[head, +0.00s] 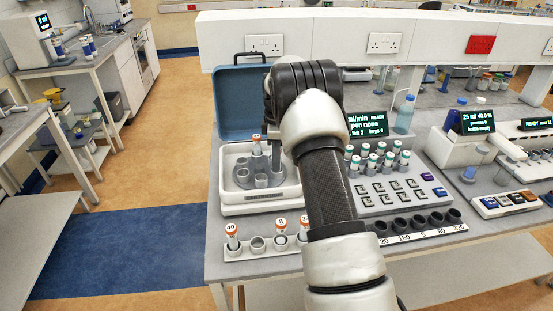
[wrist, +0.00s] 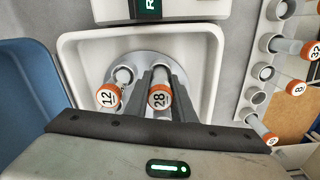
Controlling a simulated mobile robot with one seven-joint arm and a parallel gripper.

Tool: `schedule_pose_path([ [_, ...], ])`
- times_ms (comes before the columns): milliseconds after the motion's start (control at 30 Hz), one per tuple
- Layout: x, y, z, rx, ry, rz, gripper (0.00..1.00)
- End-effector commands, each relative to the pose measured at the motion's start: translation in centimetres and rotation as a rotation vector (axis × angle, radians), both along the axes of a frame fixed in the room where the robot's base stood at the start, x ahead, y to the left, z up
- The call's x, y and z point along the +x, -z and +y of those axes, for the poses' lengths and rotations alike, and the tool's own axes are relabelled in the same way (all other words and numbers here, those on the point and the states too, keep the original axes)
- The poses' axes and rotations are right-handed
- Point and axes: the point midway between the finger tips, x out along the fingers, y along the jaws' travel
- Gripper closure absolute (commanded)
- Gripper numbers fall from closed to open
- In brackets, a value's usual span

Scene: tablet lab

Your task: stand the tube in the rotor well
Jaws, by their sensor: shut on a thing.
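The held tube, with an orange cap marked 28 (wrist: 159,98), is between the two dark fingers of my gripper (wrist: 160,80) in the wrist view. My gripper is shut on it. The tube is over or in the grey rotor (wrist: 140,66); whether its lower end is seated in a well cannot be told. A second orange-capped tube, marked 12 (wrist: 108,96), stands in a rotor well beside it. In the head view the rotor (head: 243,176) shows several open wells and one orange-capped tube (head: 256,146), number unreadable. My arm hides much of the gripper there.
A white bowl (head: 232,207) surrounds the rotor, with a blue lid (head: 238,95) open behind it. A rack (head: 257,244) in front holds orange-capped tubes and an empty well. A block of green-capped vials (head: 385,163) stands to the right.

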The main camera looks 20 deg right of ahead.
Motion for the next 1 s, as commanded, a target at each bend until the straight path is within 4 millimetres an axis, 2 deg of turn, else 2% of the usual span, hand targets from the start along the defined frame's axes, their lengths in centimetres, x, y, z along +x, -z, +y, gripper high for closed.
schedule_pose_path([
  [433,0.0,1.0,0.0,0.000,0.000,0.000,0.99],
  [467,0.0,1.0,0.0,0.000,0.000,0.000,0.76],
  [600,0.0,0.9,0.0,0.000,0.000,0.000,0.56],
  [867,0.0,0.9,0.0,0.000,0.000,0.000,0.56],
  [1000,0.1,-0.1,0.0,0.000,0.000,-0.002,0.56],
])
